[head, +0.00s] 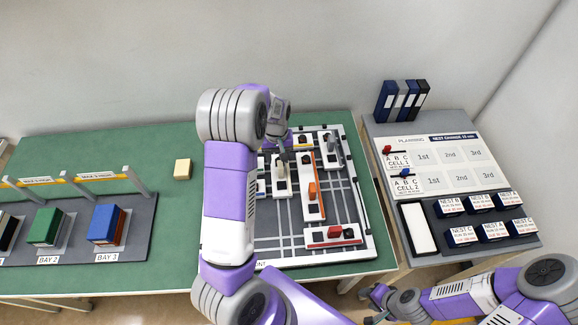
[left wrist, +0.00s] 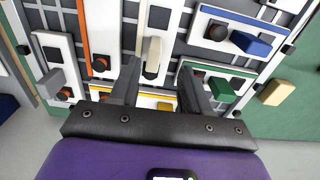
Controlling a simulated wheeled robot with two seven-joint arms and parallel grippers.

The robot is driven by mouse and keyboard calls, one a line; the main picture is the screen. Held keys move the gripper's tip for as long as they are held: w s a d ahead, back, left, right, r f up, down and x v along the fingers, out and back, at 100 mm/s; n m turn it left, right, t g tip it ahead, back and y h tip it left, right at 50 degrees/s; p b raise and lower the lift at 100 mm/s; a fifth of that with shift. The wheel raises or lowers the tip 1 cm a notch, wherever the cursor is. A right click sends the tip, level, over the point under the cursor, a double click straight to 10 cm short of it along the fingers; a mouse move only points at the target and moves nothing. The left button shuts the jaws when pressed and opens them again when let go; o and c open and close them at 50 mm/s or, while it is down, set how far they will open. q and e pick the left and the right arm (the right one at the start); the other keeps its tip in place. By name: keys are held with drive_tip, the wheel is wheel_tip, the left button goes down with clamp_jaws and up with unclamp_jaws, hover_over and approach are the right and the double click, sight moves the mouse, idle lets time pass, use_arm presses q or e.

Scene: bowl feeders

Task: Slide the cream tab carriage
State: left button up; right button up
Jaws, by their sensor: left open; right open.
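The cream tab carriage is a white plate (head: 281,188) on the slotted board, seen in the head view. Its cream tab (left wrist: 153,58) stands upright in the left wrist view, just beyond my fingertips and roughly between them, nearer the left finger. My left gripper (head: 284,155) is open, pointing down over the far end of this carriage. In the left wrist view the open jaws (left wrist: 160,68) hold nothing. I cannot tell how deep the fingers reach beside the tab. My right gripper (head: 376,304) is open at the bottom of the head view, away from the board.
Close by are the orange-edged carriage (head: 313,190), grey-tab carriage (head: 331,152), red carriage (head: 333,238), green tab (left wrist: 222,90) and blue tab (left wrist: 252,43). A tan block (head: 182,169) lies on the green table. My left arm hides the board's left part.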

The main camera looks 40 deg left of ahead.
sight(280, 166)
use_arm(q)
drive_tip(key=shift+w+f+b, duration=0.1)
drive_tip(key=shift+f+b, duration=0.25)
drive_tip(key=shift+f, duration=0.4)
drive_tip(key=shift+w+f+b, duration=0.3)
drive_tip(key=shift+w+f, duration=0.3)
drive_tip(key=shift+f, duration=0.1)
drive_tip(key=shift+s+f, duration=0.15)
drive_tip(key=shift+f, duration=3.2)
use_arm(e)
drive_tip(key=shift+w+f, duration=0.3)
drive_tip(key=shift+f, duration=0.4)
drive_tip(key=shift+w+f, duration=0.25)
drive_tip(key=shift+f, duration=0.4)
use_arm(q)
clamp_jaws()
